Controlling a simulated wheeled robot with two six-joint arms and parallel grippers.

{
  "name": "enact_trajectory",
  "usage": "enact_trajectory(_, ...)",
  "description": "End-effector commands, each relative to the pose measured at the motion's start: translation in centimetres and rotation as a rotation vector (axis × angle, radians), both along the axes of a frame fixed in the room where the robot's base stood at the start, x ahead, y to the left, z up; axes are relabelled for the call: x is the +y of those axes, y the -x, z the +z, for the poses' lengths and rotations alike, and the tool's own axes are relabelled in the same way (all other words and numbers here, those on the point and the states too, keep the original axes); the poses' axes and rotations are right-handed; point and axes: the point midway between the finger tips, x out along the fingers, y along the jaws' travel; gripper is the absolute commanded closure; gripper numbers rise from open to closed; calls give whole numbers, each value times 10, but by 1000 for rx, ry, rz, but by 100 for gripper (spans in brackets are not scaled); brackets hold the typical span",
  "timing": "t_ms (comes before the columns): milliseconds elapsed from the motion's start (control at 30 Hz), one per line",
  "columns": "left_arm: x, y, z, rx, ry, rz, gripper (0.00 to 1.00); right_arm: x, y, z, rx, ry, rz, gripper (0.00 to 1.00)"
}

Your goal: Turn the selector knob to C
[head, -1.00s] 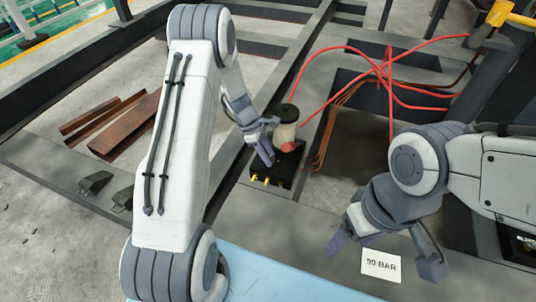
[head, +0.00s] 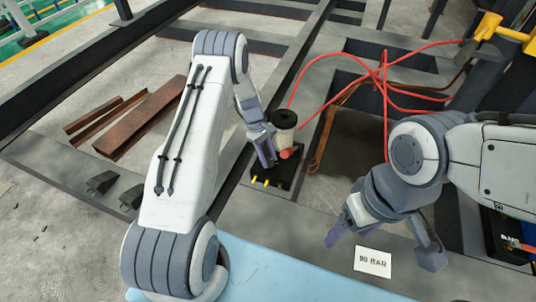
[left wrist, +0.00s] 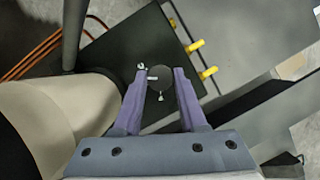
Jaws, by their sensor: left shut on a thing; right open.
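A black box (head: 290,182) with a selector knob on top stands on the steel frame in the middle of the head view. The left wrist view shows the selector knob (left wrist: 160,78) as a dark round disc with small pale pins. My left gripper (head: 267,158) reaches down to the box; in the left wrist view its purple fingers (left wrist: 159,92) are shut on the knob, one on each side. No letter marks, C included, are readable. My right gripper (head: 384,250) is open and empty over the front of the frame, near a white card.
Yellow fittings (head: 260,181) stick out of the box. Red hoses (head: 384,85) run behind. A card (head: 372,262) reads "90 BAR". Rusty steel pieces (head: 140,120) lie left.

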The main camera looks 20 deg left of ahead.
Motion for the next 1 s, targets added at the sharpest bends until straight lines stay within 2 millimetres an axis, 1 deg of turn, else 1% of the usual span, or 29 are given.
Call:
enact_trajectory(33,-1,0,1,3,1,-21,100,0,0,3,0,0,0,30)
enact_trajectory(267,-1,0,1,3,1,-79,100,0,0,5,0,0,0,30)
enact_trajectory(700,-1,0,0,2,1,-88,100,0,0,5,0,0,0,30)
enact_trajectory(733,-1,0,0,2,1,-88,51,0,0,5,0,0,0,30)
enact_trajectory(800,-1,0,0,2,1,-87,29,0,0,5,0,0,0,30)
enact_trajectory(1000,-1,0,0,1,1,-87,29,0,0,5,0,0,0,30)
